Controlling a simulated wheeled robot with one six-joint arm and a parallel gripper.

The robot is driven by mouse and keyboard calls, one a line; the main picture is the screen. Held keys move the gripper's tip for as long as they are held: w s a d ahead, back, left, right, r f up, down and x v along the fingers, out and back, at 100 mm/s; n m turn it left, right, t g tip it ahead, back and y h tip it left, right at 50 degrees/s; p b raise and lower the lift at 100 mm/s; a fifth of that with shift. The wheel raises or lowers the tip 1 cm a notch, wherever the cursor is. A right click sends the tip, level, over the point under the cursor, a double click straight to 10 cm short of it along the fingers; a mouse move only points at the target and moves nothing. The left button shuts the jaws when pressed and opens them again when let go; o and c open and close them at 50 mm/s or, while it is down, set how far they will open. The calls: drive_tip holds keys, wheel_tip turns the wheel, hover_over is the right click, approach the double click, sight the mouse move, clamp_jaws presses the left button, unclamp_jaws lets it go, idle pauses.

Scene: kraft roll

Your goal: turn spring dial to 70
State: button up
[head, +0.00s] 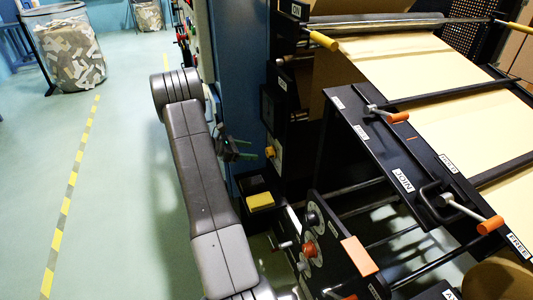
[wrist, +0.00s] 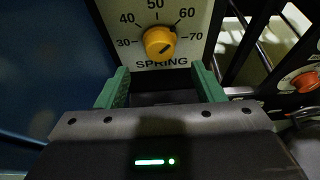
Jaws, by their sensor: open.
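The spring dial is a round yellow knob (wrist: 160,43) on a pale plate (wrist: 205,22) marked SPRING, with numbers from 30 at left over 50 at top to 70 at right. A short dark mark shows on the knob's face; I cannot tell for sure which number it indicates. In the head view the small yellow knob (head: 270,152) is on the dark machine side. My gripper (wrist: 160,85) is open and empty, its green fingers apart, below the knob and not touching it. In the head view my gripper (head: 238,148) is left of the knob.
A blue machine panel (head: 238,70) stands behind my arm. A yellow-topped box (head: 260,200) lies below the dial. An orange knob (wrist: 305,80) is at the right in the wrist view. Black bars and orange-handled levers (head: 490,225) are at right.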

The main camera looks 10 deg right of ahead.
sight(267, 152)
drive_tip(key=x, duration=0.8)
drive_tip(key=shift+a, duration=0.1)
drive_tip(key=shift+c, duration=0.4)
drive_tip(key=c, duration=0.7)
